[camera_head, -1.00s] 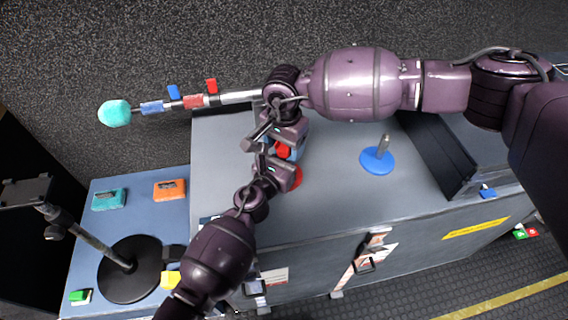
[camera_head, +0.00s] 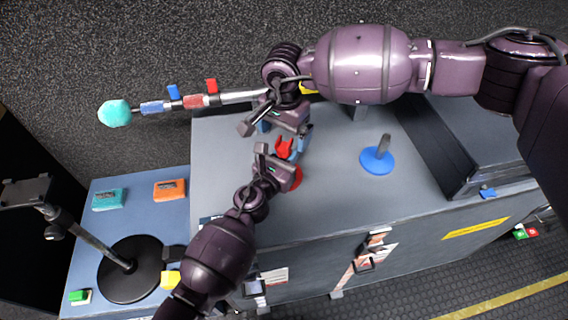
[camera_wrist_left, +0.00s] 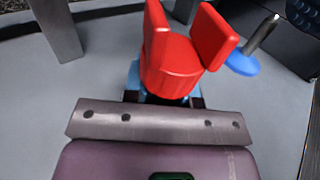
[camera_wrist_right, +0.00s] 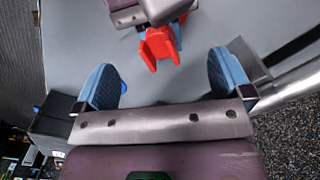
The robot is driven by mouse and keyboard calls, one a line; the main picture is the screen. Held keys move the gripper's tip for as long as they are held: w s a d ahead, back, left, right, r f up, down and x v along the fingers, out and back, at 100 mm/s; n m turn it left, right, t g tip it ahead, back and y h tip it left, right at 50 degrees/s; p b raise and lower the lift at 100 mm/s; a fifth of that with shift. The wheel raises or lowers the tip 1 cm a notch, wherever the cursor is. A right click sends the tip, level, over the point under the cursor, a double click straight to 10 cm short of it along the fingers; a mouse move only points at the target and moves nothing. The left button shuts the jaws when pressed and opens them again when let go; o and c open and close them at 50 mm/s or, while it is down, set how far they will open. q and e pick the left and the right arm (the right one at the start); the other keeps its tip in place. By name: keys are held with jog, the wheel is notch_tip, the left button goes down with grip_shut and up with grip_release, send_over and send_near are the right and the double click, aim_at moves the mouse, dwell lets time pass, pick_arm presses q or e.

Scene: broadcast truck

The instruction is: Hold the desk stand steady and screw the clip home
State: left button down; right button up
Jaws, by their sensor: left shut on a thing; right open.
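The red clip (camera_head: 284,147) has two upright prongs on a round body. It also shows large in the left wrist view (camera_wrist_left: 176,60) and beyond my fingers in the right wrist view (camera_wrist_right: 160,47). The desk stand's red base (camera_head: 297,178) shows partly beside my left gripper; its post is hidden. My left gripper (camera_head: 281,164) is shut on the stand just below the clip. My right gripper (camera_head: 287,131) is open, its blue-padded fingers wide apart, with the clip lying in line with the gap between them and apart from both pads.
A second stand with a blue base (camera_head: 377,160) and bare post is to the right on the grey top (camera_head: 340,205). A dark monitor-like case (camera_head: 445,150) stands farther right. A boom with a teal foam tip (camera_head: 115,113) passes behind at left.

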jog(key=shift+r, duration=0.1)
notch_tip(320, 180, up, 12)
dwell(0.5)
pick_arm(q)
jog(key=c, duration=0.8)
grip_release()
jog(key=shift+c, duration=0.2)
jog(key=v, duration=0.9)
jog(key=shift+s+a, duration=0.1)
jog(key=shift+s, duration=0.1)
jog(key=shift+s+a, duration=0.35)
jog(key=shift+s, duration=0.25)
pick_arm(e)
jog(key=shift+r, duration=0.2)
